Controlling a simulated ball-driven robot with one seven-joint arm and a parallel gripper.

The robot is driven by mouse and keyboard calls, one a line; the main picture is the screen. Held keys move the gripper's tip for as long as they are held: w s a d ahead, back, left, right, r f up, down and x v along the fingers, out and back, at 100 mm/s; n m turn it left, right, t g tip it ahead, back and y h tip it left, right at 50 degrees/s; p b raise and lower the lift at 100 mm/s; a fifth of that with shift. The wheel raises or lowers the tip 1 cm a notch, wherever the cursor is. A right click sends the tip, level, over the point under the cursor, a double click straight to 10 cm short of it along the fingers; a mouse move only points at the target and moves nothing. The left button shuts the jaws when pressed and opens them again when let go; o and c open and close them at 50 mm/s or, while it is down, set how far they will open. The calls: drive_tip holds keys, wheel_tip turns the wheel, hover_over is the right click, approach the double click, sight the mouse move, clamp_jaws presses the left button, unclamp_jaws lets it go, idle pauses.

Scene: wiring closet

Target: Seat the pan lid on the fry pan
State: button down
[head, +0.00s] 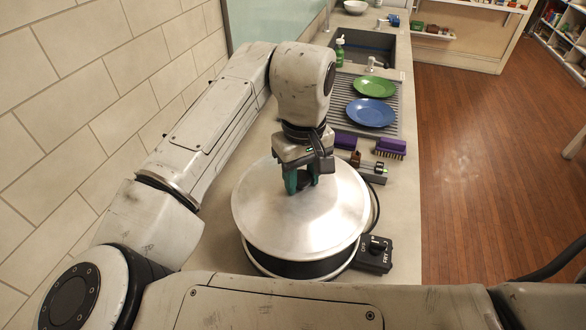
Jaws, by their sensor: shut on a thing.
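The pan lid (275,225) is a round silver disc in the lower middle of the head view. My gripper (302,186) points down at the middle of the lid, its green fingers shut on the lid's knob, which they mostly hide. The fry pan (300,269) is directly under the lid. Only its dark front wall and a little of its rim show. The lid looks about level and covers nearly all of the pan's opening. I cannot tell whether its edge touches the rim or is slightly above it.
A black control box (374,254) with a dial and cord sits right of the pan. Behind are a purple brush (390,148), a purple sponge (345,142), and a drainboard with a blue plate (371,112) and green plate (374,87). A tiled wall (95,85) bounds the left.

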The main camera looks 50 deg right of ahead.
sight(301, 202)
drive_tip(key=shift+r+p, duration=0.15)
drive_tip(key=shift+p, duration=0.2)
drive_tip(key=shift+s+f+b, duration=0.1)
drive_tip(key=shift+f+b, duration=1.75)
drive_tip(key=shift+f, duration=2.15)
drive_tip(key=shift+f+b, duration=0.55)
drive_tip(key=shift+f, duration=0.5)
drive_tip(key=c, duration=1)
unclamp_jaws()
drive_tip(key=shift+o, duration=0.2)
drive_tip(key=o, duration=0.6)
drive_tip(key=shift+c, duration=0.2)
drive_tip(key=shift+r+p, duration=3.5)
drive_tip(key=shift+r, duration=0.5)
